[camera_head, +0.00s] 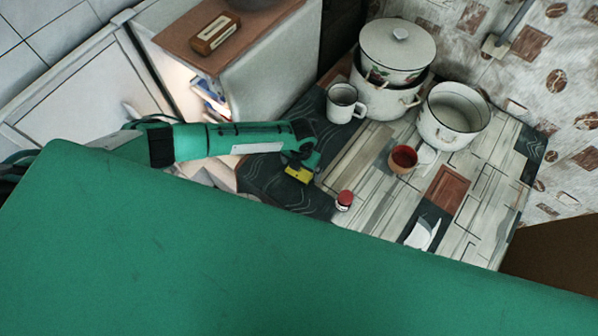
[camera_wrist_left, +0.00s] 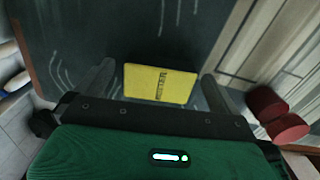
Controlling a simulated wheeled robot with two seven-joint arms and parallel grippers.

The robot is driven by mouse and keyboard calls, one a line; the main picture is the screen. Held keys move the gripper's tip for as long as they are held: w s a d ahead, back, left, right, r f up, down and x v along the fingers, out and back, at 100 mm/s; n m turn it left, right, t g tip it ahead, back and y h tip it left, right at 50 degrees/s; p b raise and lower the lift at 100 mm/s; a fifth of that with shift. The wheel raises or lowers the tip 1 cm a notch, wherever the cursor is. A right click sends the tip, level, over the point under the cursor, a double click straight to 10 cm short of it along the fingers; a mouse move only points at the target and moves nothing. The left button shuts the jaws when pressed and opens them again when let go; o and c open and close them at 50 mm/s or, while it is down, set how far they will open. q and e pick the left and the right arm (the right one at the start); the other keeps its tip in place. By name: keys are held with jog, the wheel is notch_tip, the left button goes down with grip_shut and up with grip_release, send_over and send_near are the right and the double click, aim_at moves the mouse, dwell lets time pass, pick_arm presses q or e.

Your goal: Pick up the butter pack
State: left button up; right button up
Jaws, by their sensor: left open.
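The butter pack is a small yellow block (camera_wrist_left: 161,84) with dark lettering. In the left wrist view it lies on a dark patterned surface between the two fingers of my left gripper. In the head view it shows as a yellow patch (camera_head: 299,174) at the end of my left arm, partly hidden by the gripper. My left gripper (camera_head: 302,163) is open, with one finger on each side of the pack and visible gaps to it. My right gripper is not in view.

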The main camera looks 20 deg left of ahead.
pick_arm(q)
jog(key=c, duration=1.1)
jog(key=shift+r, duration=0.1)
